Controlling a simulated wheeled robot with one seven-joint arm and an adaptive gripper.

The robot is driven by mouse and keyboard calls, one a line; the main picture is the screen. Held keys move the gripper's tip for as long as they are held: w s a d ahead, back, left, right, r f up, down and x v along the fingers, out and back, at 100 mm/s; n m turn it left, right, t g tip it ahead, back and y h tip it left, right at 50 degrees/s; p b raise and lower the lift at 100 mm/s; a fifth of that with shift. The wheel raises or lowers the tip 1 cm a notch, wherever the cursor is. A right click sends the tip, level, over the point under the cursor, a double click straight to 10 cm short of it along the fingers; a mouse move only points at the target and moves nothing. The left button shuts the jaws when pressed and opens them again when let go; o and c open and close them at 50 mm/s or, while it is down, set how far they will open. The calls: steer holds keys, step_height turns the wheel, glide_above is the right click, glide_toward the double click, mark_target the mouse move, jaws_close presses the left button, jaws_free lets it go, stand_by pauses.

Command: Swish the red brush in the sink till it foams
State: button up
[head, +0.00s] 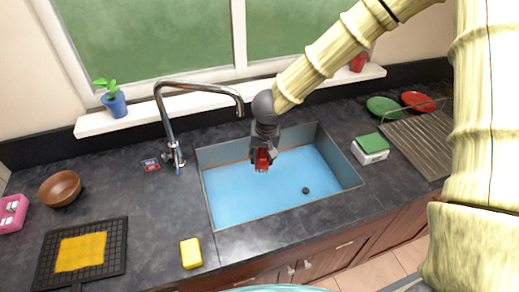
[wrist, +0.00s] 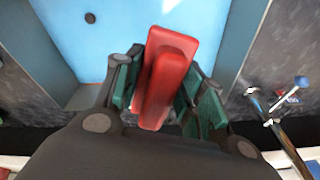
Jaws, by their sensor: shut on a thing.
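My gripper (head: 264,146) is shut on a red brush (head: 262,159) and holds it over the sink, near the back wall of the basin. In the wrist view the red brush (wrist: 168,75) lies between the green-padded fingers of my gripper (wrist: 170,95). The brush's bristles are not clear in either view. The sink (head: 205,200) has grey walls and a smooth, light blue inside. A dark round drain spot (head: 305,190) shows in it, and also in the wrist view. I see no foam on the blue surface. I cannot tell whether the brush touches it.
A curved faucet (head: 163,110) stands at the back left of the sink. A yellow sponge (head: 191,253) lies at the front left. A green-and-white box (head: 370,149) and a dish rack (head: 418,140) stand to the right. A black grid pan (head: 110,262) lies far left.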

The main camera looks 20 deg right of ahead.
steer(key=shift+s+f+b, duration=0.3)
steer(key=shift+s+f, duration=0.05)
steer(key=shift+f, duration=0.45)
steer(key=f+b, duration=0.1)
steer(key=w+f+b, duration=0.1)
steer(key=f, duration=0.1)
steer(key=shift+w+b, duration=0.25)
steer(key=shift+b, duration=0.15)
steer(key=shift+s+f+b+x, duration=0.2)
steer(key=shift+s+b+x, duration=0.7)
steer(key=shift+b+x, duration=2.7)
steer(key=shift+s+f+b+x, duration=0.2)
steer(key=shift+s+b+x, duration=0.75)
steer(key=shift+b+x, duration=2.65)
steer(key=shift+s+f+b+x, duration=0.2)
steer(key=shift+s+b+x, duration=0.7)
steer(key=shift+b+x, duration=2.7)
steer(key=shift+p+x, duration=0.8)
steer(key=shift+p, duration=0.05)
